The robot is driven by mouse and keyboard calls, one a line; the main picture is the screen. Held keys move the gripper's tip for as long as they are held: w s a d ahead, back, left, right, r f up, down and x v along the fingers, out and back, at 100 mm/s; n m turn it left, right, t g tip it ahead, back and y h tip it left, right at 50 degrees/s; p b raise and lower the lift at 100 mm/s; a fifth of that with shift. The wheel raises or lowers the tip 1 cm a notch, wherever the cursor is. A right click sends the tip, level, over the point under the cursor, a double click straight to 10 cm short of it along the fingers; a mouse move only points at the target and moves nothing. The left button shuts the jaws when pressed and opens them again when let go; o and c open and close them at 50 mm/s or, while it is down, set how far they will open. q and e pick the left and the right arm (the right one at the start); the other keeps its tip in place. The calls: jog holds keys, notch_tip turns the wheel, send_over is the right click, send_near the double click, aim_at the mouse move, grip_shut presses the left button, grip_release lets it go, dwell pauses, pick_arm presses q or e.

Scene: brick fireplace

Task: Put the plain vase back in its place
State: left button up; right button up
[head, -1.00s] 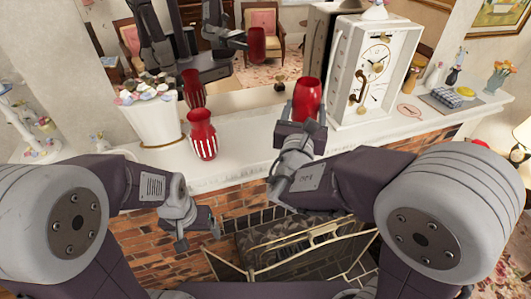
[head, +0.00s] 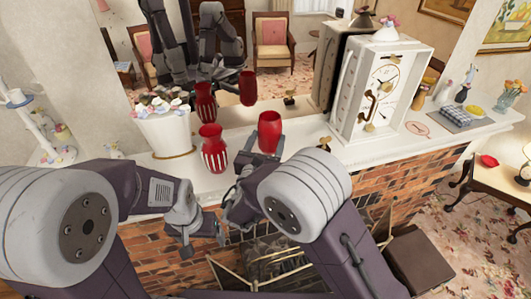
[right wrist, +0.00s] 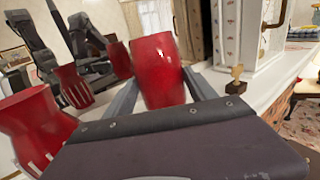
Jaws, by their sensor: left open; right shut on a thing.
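The plain red vase (head: 270,131) is upright over the white mantel, between the striped vase and the clock. My right gripper (head: 260,156) is shut on it; in the right wrist view the vase (right wrist: 158,70) stands between the two fingers. Its base is hidden, so I cannot tell whether it touches the mantel. A red vase with white stripes (head: 214,150) stands just to its left, apart from it; it also shows in the right wrist view (right wrist: 35,125). My left gripper (head: 204,240) is open and empty, low in front of the mantel.
A white flower pot (head: 167,134) stands left of the vases. A small brass ornament (head: 324,143) and the tall white clock (head: 378,100) stand to the right. A marked oval (head: 417,129) lies on clear mantel beyond the clock. A mirror behind reflects both vases.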

aim_at(268, 151)
jog(key=f, duration=0.1)
jog(key=f+p, duration=0.1)
jog(key=f, duration=0.1)
jog(key=shift+s+d+f, duration=0.15)
jog(key=shift+s+f, duration=0.05)
jog(key=shift+s, duration=0.05)
jog(key=shift+w+f, duration=0.2)
jog(key=shift+s+f, duration=0.1)
jog(key=shift+f, duration=0.25)
jog(key=o, duration=1.8)
jog(key=shift+r, duration=0.1)
jog(key=shift+r+p, duration=0.3)
jog(key=shift+r, duration=0.05)
jog(key=s, duration=0.1)
jog(key=b, duration=0.1)
jog(key=s+a+f+b, duration=0.1)
jog(key=shift+s, duration=0.35)
jog(key=b+v, duration=0.1)
jog(key=v, duration=0.2)
jog(key=b+v, duration=0.1)
jog(key=v, duration=0.2)
jog(key=b+v, duration=0.1)
jog(key=v, duration=0.2)
jog(key=shift+s+d+r, duration=0.1)
jog(key=shift+d+r, duration=0.05)
jog(key=shift+r, duration=0.2)
